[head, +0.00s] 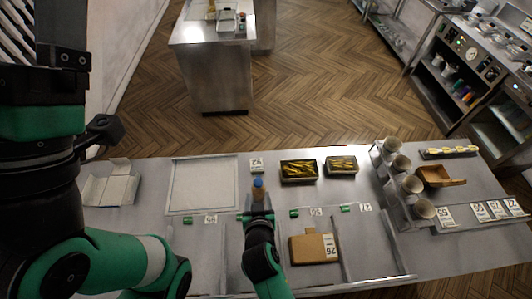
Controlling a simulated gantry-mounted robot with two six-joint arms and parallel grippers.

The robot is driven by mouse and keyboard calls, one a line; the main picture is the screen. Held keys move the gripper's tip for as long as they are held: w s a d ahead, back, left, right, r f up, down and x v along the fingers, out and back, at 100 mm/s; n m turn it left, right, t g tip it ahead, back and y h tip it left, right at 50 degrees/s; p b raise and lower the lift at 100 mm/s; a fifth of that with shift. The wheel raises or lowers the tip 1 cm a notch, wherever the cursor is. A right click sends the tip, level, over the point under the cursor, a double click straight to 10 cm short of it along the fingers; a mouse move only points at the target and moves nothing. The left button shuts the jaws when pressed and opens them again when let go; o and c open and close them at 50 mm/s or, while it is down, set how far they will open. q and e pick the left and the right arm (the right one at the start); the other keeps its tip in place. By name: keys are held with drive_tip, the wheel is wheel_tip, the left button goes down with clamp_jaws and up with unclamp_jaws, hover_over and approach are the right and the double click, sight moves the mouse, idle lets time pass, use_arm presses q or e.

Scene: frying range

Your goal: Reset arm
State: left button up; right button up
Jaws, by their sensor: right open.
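My right gripper (257,214) reaches up from the bottom centre of the head view, over the front of the steel counter (227,171). It is open. A small bottle with a blue cap (258,184) appears upright just beyond its fingertips; I cannot tell whether they touch. My left arm, green and black, fills the left side of the view, and its fingers cannot be made out.
Two dark trays of yellow-brown food (299,170) (341,165) stand at the back. A cardboard box (308,249) lies right of my right gripper. Several cups (402,163) stand in a rack at right. A pale square tray (203,185) lies left of the bottle.

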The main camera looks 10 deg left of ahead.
drive_tip(key=w+d+r+m+t+h, duration=0.1)
drive_tip(key=w+d+r+m+t, duration=0.2)
drive_tip(key=w+d+r, duration=0.7)
drive_tip(key=d+r+m+t+h, duration=0.15)
drive_tip(key=d+r, duration=0.25)
drive_tip(key=r, duration=0.7)
drive_tip(key=d+r+m+t, duration=0.1)
drive_tip(key=d+r+t, duration=0.3)
drive_tip(key=r, duration=0.6)
drive_tip(key=s+d+r+t+h, duration=0.15)
drive_tip(key=s+d+r, duration=0.25)
drive_tip(key=r, duration=0.6)
drive_tip(key=s+d+r+t, duration=0.3)
drive_tip(key=d+r, duration=0.1)
drive_tip(key=r, duration=0.5)
drive_tip(key=s+r+n+t+y, duration=0.3)
drive_tip(key=s+r, duration=0.6)
drive_tip(key=s, duration=0.3)
drive_tip(key=shift+a+r+t, duration=0.2)
drive_tip(key=shift+a+t, duration=0.1)
drive_tip(key=shift+t, duration=0.3)
